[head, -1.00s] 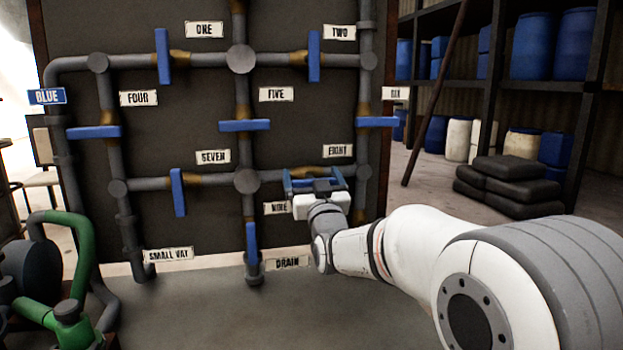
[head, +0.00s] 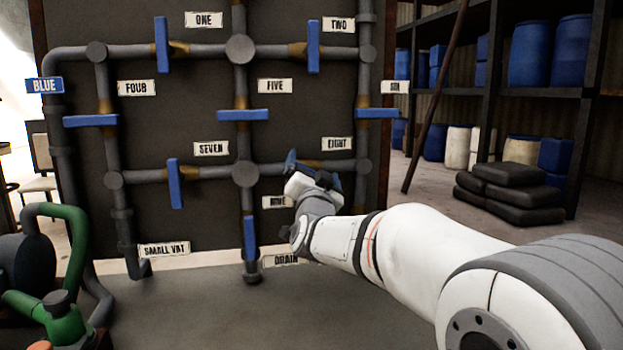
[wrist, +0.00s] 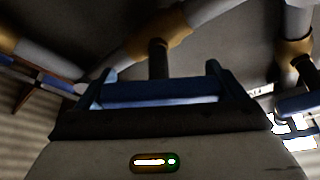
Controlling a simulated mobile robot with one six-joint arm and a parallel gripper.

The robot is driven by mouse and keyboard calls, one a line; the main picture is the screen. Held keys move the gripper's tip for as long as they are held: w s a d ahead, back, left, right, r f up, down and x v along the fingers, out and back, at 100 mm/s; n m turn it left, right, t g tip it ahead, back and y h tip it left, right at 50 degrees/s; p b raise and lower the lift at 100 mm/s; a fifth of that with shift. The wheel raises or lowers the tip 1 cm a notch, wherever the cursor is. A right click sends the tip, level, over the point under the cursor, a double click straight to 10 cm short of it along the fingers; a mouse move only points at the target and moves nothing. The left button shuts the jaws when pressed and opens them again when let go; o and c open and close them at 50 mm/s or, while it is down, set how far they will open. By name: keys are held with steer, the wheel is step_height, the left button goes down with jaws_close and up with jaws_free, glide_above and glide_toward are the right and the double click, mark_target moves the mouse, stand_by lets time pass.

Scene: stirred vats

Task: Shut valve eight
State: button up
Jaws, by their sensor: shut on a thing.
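Valve eight sits on the lower right horizontal pipe, under the EIGHT label (head: 337,144). Its blue handle (wrist: 160,92) lies between my fingers in the wrist view. In the head view my gripper (head: 313,171) covers most of it. My gripper is shut on the handle, one finger at each end. Gripper and handle are tilted, left end up and right end down, so the handle stands at a slant to its pipe, neither along nor straight across it.
Valve nine's handle (head: 250,238) stands along its vertical pipe, just left of my wrist. Valve seven's handle (head: 175,183) and valve five's handle (head: 243,115) lie across their pipes. A green pump (head: 62,318) stands at lower left. Black sacks (head: 515,190) lie at right.

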steer(key=m+g+h, duration=0.1)
steer(key=m+h, duration=0.1)
steer(key=m, duration=0.2)
steer(key=shift+m, duration=0.4)
steer(key=m+h+p, duration=0.1)
steer(key=m, duration=0.2)
steer(key=shift+d+f+g, duration=0.1)
steer(key=shift+g, duration=0.3)
steer(key=m+g+p, duration=0.1)
steer(key=m+p, duration=0.1)
steer(key=m, duration=0.1)
steer(key=shift+f+h, duration=0.1)
steer(key=shift+h, duration=0.2)
steer(key=shift+d+f+m+g+p, duration=0.15)
steer(key=shift+m+g+p, duration=0.35)
steer(key=shift+m, duration=0.6)
steer(key=shift+f, duration=0.1)
steer(key=o, duration=0.7)
steer(key=shift+w, duration=0.1)
steer(key=s+a+p, duration=0.1)
steer(key=s, duration=0.6)
steer(key=shift+s, duration=0.4)
steer(key=shift+p, duration=0.3)
